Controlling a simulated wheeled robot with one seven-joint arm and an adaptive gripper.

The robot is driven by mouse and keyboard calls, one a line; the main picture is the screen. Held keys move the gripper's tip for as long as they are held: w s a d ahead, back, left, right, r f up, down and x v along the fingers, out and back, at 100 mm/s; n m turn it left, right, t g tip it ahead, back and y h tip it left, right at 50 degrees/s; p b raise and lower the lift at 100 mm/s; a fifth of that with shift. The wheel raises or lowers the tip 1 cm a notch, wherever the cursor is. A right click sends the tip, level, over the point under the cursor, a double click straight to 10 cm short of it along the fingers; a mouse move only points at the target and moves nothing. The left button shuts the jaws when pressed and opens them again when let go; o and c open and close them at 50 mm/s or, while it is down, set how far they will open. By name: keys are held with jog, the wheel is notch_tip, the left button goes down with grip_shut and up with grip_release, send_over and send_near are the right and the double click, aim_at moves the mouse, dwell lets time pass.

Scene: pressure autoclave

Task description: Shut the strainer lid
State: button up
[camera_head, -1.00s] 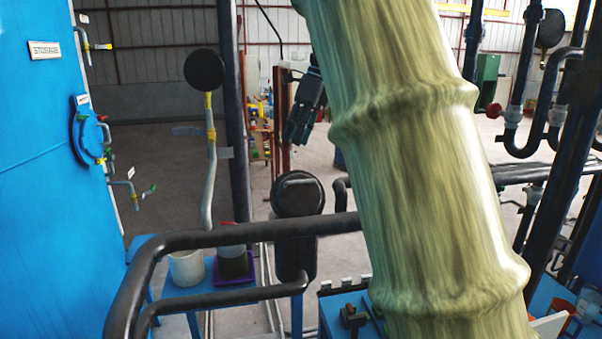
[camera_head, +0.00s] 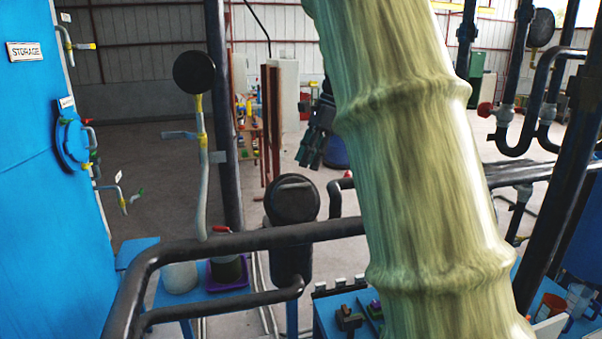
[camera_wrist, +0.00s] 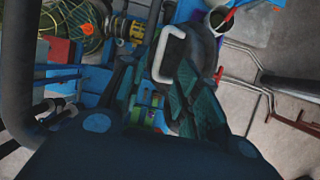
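The strainer (camera_head: 291,262) is a black upright cylinder behind the black pipe in the head view. Its round dark lid (camera_head: 292,205) is at the top, tilted toward the camera; I cannot tell how far it is from shut. In the wrist view, a pale bent handle (camera_wrist: 170,48) shows beyond my fingers, beside a dark rounded body. My gripper (camera_head: 312,150) is above and slightly right of the lid in the head view, pointing down, apart from it. In the wrist view, its two green-black fingers (camera_wrist: 158,88) are spread with nothing held between them.
Black pipes (camera_head: 240,241) run in front of the strainer. A blue table (camera_head: 205,307) with a white container (camera_head: 180,277) and a dark cup (camera_head: 226,268) on a purple base stands left. A blue workbench is at lower right. A gauge (camera_head: 194,72) rises on a post.

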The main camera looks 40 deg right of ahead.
aim_at(301, 176)
jog(key=shift+p+x, duration=0.8)
jog(key=shift+x, duration=2.15)
jog(key=shift+c, duration=0.5)
grip_shut()
